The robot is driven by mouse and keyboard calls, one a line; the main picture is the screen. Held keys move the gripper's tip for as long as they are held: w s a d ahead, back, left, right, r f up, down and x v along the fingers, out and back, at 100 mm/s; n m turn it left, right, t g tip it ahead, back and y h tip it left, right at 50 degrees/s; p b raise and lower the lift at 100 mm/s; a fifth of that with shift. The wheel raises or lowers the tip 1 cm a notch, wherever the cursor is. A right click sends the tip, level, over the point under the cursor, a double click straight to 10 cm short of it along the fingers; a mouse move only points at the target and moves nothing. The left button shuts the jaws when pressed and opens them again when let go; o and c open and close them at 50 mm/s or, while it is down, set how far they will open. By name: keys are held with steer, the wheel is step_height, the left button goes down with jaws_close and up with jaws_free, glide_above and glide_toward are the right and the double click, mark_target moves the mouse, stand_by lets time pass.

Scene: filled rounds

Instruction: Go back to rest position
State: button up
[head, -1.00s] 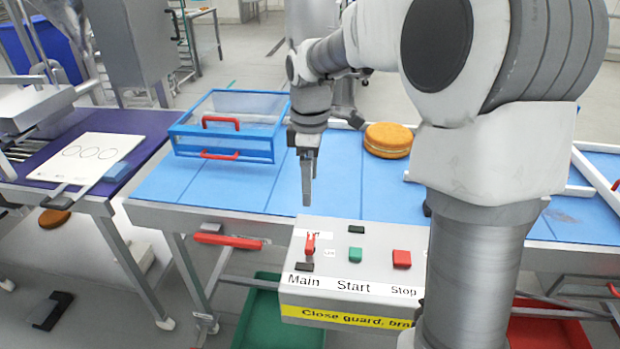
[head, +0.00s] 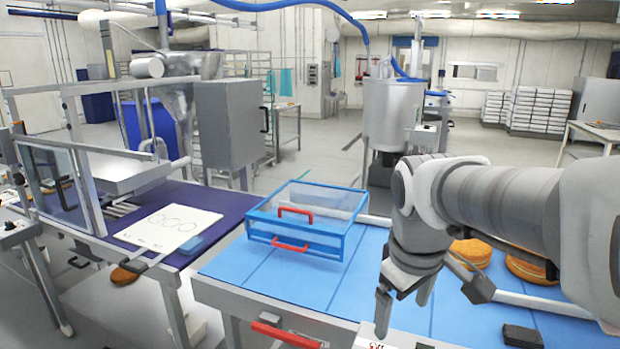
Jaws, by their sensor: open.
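My gripper (head: 402,308) hangs at the right of the head view, with its fingers pointing down and spread apart. It is open and holds nothing. It is over the near part of the blue table (head: 330,287), to the right of the blue-framed guard box. My arm reaches in from the right edge and covers part of the table. The control panel below my gripper is almost wholly out of view; only a sliver shows at the bottom edge.
The blue-framed clear guard box (head: 306,222) with red handles stands on the table. Round orange-brown cakes (head: 470,252) lie behind my arm. A white sheet with circles (head: 168,228) lies on the purple table (head: 90,254) at the left. A steel hopper (head: 388,115) stands behind.

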steer(key=s+m+t, duration=0.2)
steer(key=s+m, duration=0.4)
steer(key=s, duration=0.4)
steer(key=shift+s+f+m+t+y, duration=0.2)
steer(key=shift+f+m+t+y, duration=0.1)
steer(key=shift+f+t+y, duration=0.1)
